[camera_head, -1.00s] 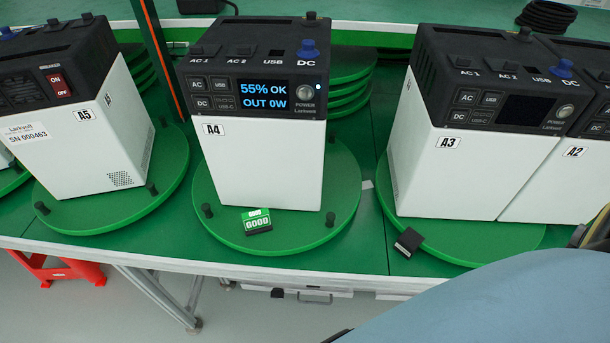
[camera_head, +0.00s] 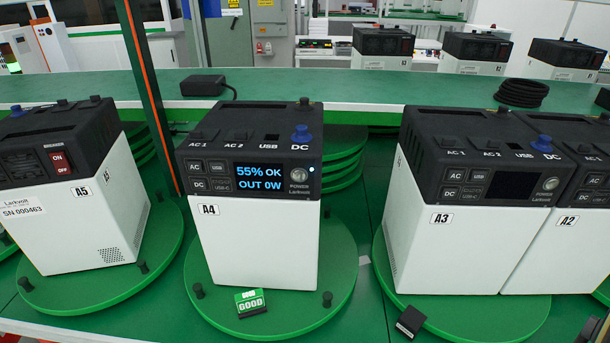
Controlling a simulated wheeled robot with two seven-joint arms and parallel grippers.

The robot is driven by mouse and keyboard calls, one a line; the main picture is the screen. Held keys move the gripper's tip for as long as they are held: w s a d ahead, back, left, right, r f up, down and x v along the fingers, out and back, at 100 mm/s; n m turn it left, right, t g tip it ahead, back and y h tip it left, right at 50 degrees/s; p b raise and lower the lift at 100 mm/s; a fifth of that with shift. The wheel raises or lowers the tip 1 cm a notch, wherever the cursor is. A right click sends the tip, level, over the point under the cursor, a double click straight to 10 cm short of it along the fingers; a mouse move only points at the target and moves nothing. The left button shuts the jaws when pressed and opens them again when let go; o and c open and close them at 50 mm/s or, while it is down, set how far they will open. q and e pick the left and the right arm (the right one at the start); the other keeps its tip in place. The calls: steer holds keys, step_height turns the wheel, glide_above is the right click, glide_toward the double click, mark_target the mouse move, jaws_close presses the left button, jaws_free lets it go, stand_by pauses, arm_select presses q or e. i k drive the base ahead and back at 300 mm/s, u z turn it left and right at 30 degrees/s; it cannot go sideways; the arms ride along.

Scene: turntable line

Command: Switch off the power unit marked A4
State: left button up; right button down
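The power unit marked A4 (camera_head: 255,245) stands upright on a round green turntable (camera_head: 341,262) in the middle of the view. It has a white body and a black top. Its screen (camera_head: 259,184) is lit and reads "55% OK, OUT 0W". The round POWER button (camera_head: 299,175) is right of the screen, with a small light glowing beside it. A green GOOD tag (camera_head: 250,303) lies at the unit's front foot. Neither gripper can be made out; a dark piece at the lower right edge is too cut off to tell.
Unit A5 (camera_head: 85,225) stands at left, its side turned to me. Units A3 (camera_head: 459,250) and A2 (camera_head: 566,240) stand close together at right; A3's screen is dark. An orange-edged post (camera_head: 147,90) rises between A5 and A4. A small black block (camera_head: 410,320) lies in front of A3.

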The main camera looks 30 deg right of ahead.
mark_target(299, 174)
steer(key=z, duration=0.9)
steer(key=k, duration=0.85)
steer(key=u, duration=0.85)
steer(key=i, duration=0.5)
